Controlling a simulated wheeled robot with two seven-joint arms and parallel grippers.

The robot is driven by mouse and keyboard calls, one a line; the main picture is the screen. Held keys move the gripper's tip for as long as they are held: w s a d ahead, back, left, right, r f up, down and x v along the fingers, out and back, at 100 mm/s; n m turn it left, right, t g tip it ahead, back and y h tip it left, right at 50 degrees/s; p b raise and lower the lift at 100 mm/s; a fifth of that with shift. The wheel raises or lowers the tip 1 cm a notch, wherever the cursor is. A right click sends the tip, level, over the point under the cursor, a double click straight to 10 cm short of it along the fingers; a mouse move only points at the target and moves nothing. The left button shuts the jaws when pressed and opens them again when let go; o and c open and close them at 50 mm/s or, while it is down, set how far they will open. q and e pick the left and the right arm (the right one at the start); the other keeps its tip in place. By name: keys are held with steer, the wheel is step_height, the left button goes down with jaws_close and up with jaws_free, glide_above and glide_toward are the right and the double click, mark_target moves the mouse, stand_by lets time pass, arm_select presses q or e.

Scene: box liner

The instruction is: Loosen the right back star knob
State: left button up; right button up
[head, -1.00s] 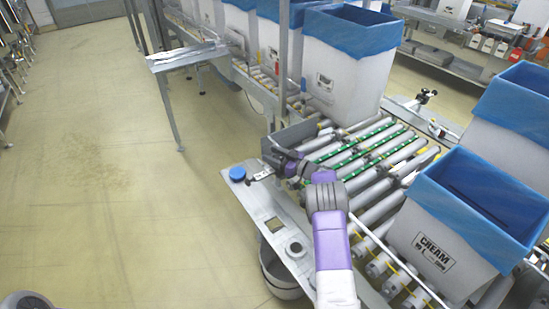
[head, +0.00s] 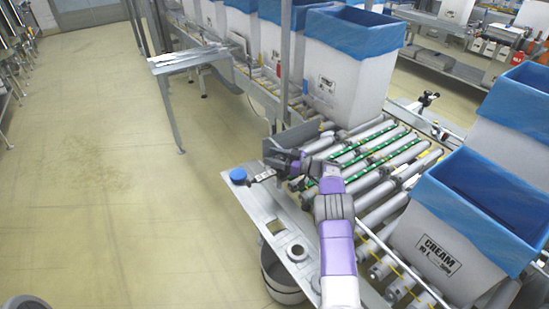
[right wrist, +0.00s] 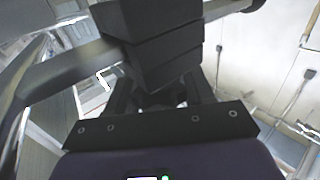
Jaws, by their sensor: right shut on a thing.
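My right gripper (head: 282,163) is at the far end of the metal ledge, beside the near side of the roller conveyor. In the right wrist view its dark jaws (right wrist: 160,50) fill the upper middle and are closed together. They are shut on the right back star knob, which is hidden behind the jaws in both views. How far the knob is turned cannot be seen. My left gripper is not in view.
The metal ledge (head: 258,207) carries a blue round cap (head: 238,175). Rollers (head: 375,170) lie right of my arm. A white box with a blue liner (head: 440,250) stands at the right. A bucket (head: 280,282) is below the ledge. The floor at left is clear.

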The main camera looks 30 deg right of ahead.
steer(key=o, duration=1)
steer(key=shift+c, duration=0.2)
steer(key=shift+r, duration=0.15)
step_height(320, 180, up, 10)
steer(key=p, duration=0.3)
steer(key=shift+p, duration=0.35)
